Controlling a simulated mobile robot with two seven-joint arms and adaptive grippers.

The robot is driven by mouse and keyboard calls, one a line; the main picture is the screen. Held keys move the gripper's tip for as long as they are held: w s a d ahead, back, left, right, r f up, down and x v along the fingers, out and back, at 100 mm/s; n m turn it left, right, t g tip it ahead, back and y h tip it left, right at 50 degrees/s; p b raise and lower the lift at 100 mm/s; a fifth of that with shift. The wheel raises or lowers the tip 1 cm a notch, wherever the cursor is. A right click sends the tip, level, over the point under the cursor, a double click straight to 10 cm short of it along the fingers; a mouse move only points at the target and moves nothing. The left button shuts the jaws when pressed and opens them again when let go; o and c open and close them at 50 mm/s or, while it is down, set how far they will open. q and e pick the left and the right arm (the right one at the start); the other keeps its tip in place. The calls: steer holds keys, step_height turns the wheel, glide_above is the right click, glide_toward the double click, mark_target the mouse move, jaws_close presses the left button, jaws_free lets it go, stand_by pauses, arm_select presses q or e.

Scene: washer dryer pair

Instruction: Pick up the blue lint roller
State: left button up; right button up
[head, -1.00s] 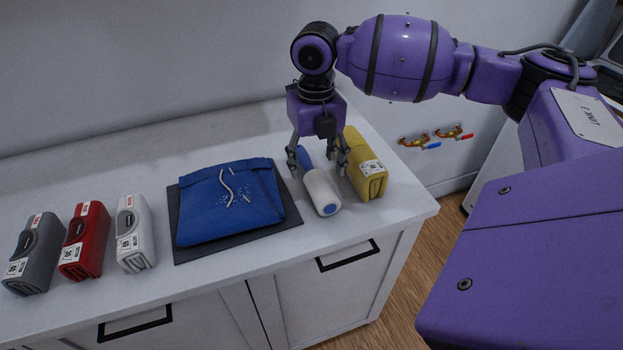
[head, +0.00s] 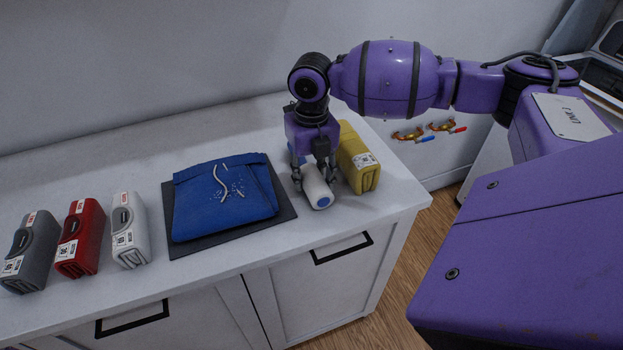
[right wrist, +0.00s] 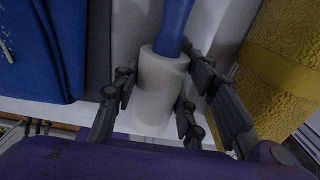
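The lint roller has a white roll (head: 317,191) and a blue handle, and lies on the white counter, its blue end cap facing the front edge. My right gripper (head: 315,179) reaches down over it with its fingers closed in on both sides of the white roll. In the right wrist view the roll (right wrist: 160,88) sits between the fingers (right wrist: 156,98), which appear to touch its sides, and the blue handle (right wrist: 175,25) extends away. The roller still seems to rest on the counter. My left gripper is not in view.
A yellow folded pack (head: 360,165) stands close right of the roller. A blue folded cloth (head: 222,198) with white lint lies on a dark mat (head: 187,234) to the left. Grey, red and white packs (head: 78,240) stand farther left. A wall is behind the counter.

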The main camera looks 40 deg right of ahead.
steer(key=c, duration=0.3)
steer(key=shift+c, duration=0.3)
steer(key=shift+r, duration=0.15)
steer(key=shift+r, duration=0.3)
step_height(320, 180, up, 2)
steer(key=s+a+r, duration=0.7)
steer(key=a+r, duration=0.3)
steer(key=a, duration=0.2)
steer(key=shift+s+p, duration=0.2)
steer(key=shift+p, duration=0.2)
steer(key=shift+r, duration=0.1)
